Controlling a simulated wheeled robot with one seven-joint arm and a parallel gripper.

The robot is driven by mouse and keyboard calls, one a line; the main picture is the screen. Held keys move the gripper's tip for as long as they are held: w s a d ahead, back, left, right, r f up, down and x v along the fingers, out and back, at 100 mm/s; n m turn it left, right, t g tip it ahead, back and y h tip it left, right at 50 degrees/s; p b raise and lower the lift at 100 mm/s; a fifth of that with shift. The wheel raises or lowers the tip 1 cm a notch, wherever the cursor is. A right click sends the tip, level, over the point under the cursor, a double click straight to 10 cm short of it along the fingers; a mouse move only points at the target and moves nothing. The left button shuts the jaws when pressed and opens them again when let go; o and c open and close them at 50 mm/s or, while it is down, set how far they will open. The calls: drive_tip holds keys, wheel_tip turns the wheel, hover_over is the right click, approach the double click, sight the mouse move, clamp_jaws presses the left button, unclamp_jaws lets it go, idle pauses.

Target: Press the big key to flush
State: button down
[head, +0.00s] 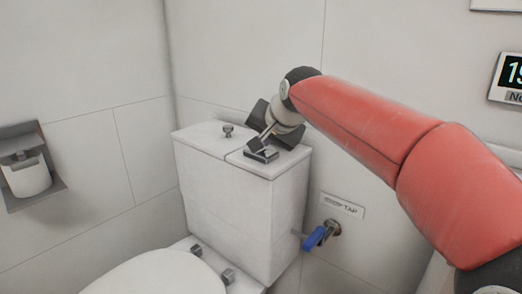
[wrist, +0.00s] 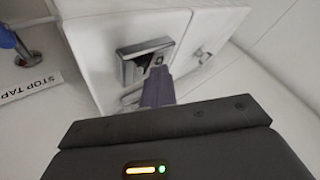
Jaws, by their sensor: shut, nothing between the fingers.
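The flush plate (head: 263,155) is a small dark metal unit on top of the white toilet cistern (head: 240,205). In the wrist view the plate (wrist: 143,47) shows a raised frame with metal keys inside, partly covered by my fingers; I cannot tell clearly which key is the big one. My gripper (head: 259,146) is shut and empty, pointing down at the plate from above and behind. In the wrist view the fingertips of my gripper (wrist: 158,74) overlap the near edge of the plate. Whether they touch a key cannot be told.
A small knob (head: 228,131) stands on the lid to the left of the plate. A blue-handled stop tap (head: 318,237) is on the wall at the right of the cistern, below a label (head: 342,206). A paper holder (head: 28,172) is on the left wall. The toilet seat (head: 155,275) is in front.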

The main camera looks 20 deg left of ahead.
sight(263, 152)
drive_tip(key=shift+f+b, duration=0.35)
drive_tip(key=shift+f, duration=0.3)
drive_tip(key=shift+r, duration=0.1)
idle(0.4)
drive_tip(key=shift+r+p, duration=1.3)
drive_tip(key=shift+r, duration=0.05)
wheel_tip(263, 152, up, 5)
drive_tip(key=p, duration=0.4)
drive_tip(key=shift+p, duration=0.4)
